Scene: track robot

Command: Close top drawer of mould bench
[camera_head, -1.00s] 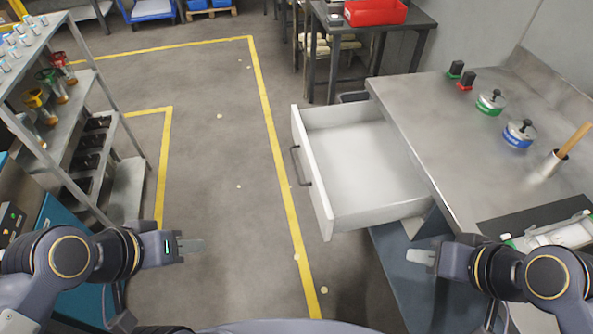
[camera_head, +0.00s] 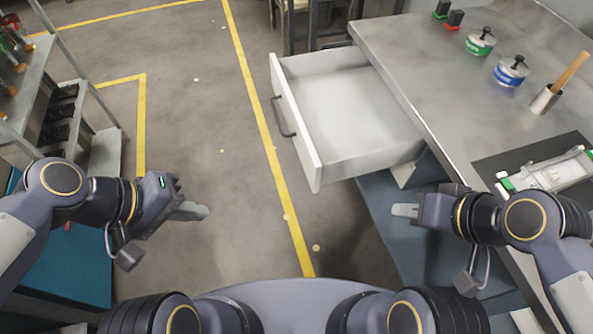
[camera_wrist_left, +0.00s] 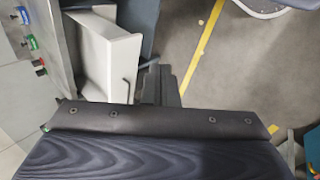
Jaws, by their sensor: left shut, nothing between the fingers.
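The top drawer (camera_head: 345,100) of the mould bench (camera_head: 405,62) is pulled well out. It is white and looks empty, with a dark bar handle (camera_head: 283,117) on its front. My left gripper (camera_head: 203,211) is shut and empty, left of and apart from the drawer front. In the left wrist view the drawer (camera_wrist_left: 103,48) and its handle show beyond the fingers (camera_wrist_left: 160,85). My right gripper (camera_head: 397,210) is in front of the bench, below and right of the drawer's near corner. Its fingertips look close together, but whether they are shut is unclear.
Green (camera_head: 480,42) and blue (camera_head: 511,70) lidded pots, a holder with a wooden handle (camera_head: 546,97) and a white mould (camera_head: 548,174) on a dark mat stand on the bench top. A shelf rack (camera_head: 62,110) stands at the left. The floor between is clear.

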